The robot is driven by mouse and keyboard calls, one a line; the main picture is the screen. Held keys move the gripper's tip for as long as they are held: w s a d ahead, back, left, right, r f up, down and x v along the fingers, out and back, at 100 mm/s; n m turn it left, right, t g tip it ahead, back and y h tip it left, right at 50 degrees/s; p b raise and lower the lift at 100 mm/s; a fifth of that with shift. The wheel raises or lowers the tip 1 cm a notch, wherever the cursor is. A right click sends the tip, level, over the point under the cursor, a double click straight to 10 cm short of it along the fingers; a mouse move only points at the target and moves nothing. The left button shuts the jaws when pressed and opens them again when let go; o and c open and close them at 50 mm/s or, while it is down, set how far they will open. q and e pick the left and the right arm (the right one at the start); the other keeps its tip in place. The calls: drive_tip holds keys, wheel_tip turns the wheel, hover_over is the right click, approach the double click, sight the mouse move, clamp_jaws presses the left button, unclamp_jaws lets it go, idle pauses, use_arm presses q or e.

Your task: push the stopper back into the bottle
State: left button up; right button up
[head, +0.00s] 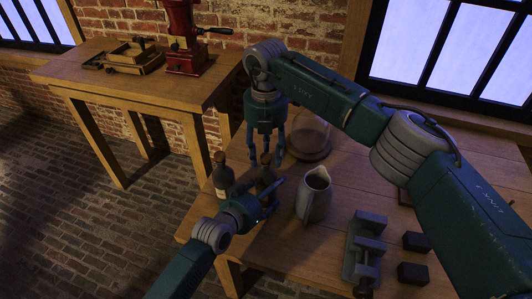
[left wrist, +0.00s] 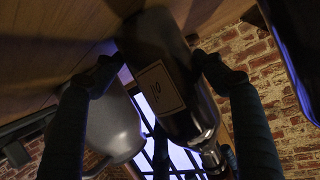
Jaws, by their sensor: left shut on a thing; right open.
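A dark bottle (head: 266,178) stands near the table's left end, its brownish stopper (head: 266,159) at the top. My left gripper (head: 264,199) is shut around its body, low down. In the left wrist view the bottle (left wrist: 160,75) with a pale label lies between the two fingers, its neck toward the lower right. My right gripper (head: 266,160) is open and points down from above, with its fingers around the bottle's top. I cannot tell whether they touch the stopper, or how deep the stopper sits.
A second dark stoppered bottle (head: 222,178) stands close on the left. A grey jug (head: 314,195) is close on the right, also in the left wrist view (left wrist: 115,128). A glass vessel (head: 309,137) is behind. A metal clamp (head: 364,245) and black blocks (head: 415,242) lie front right.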

wheel_tip(320, 180, up, 12)
idle(0.4)
drive_tip(key=shift+f, duration=0.1)
use_arm(q)
drive_tip(key=o, duration=1.8)
drive_tip(key=shift+c, duration=0.2)
drive_tip(key=v, duration=1.2)
drive_tip(key=shift+f, duration=0.15)
